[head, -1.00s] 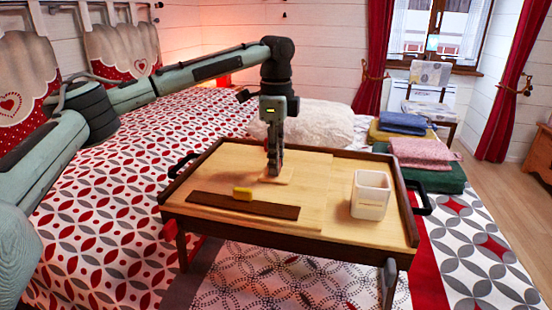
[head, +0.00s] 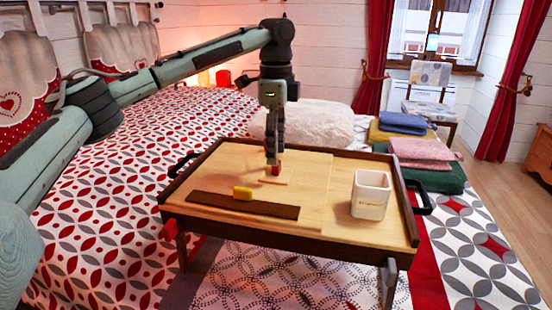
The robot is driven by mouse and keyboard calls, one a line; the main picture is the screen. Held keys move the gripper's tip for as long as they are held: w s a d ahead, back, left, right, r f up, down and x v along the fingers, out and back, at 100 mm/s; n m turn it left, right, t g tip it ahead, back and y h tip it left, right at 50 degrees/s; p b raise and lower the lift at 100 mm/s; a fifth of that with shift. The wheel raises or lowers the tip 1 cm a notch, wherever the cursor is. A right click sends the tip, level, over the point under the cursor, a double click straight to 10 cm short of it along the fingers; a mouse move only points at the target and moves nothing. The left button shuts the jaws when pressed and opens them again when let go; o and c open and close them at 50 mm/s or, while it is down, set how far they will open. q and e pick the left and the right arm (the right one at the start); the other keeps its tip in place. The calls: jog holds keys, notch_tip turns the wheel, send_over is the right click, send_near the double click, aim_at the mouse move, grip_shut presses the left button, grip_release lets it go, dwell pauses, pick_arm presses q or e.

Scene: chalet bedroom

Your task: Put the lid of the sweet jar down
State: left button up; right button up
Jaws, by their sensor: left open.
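The lid (head: 274,181) is a small, flat, light wooden piece lying on the bed tray's wooden top, near its middle. The sweet jar (head: 371,194) is a white, square, open-topped container standing upright at the right of the tray. My left gripper (head: 274,166) points straight down just above the lid and is open. A small reddish patch shows at its fingertips; I cannot tell whether it belongs to the fingers or the lid. My right gripper is not in view.
The tray (head: 310,235) stands on the bed and has a raised dark rim. Folded textiles (head: 425,165) are stacked to the right. Bare tray top separates lid and jar.

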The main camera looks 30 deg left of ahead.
pick_arm(q)
notch_tip(320, 180, up, 9)
dwell(0.3)
dwell(0.5)
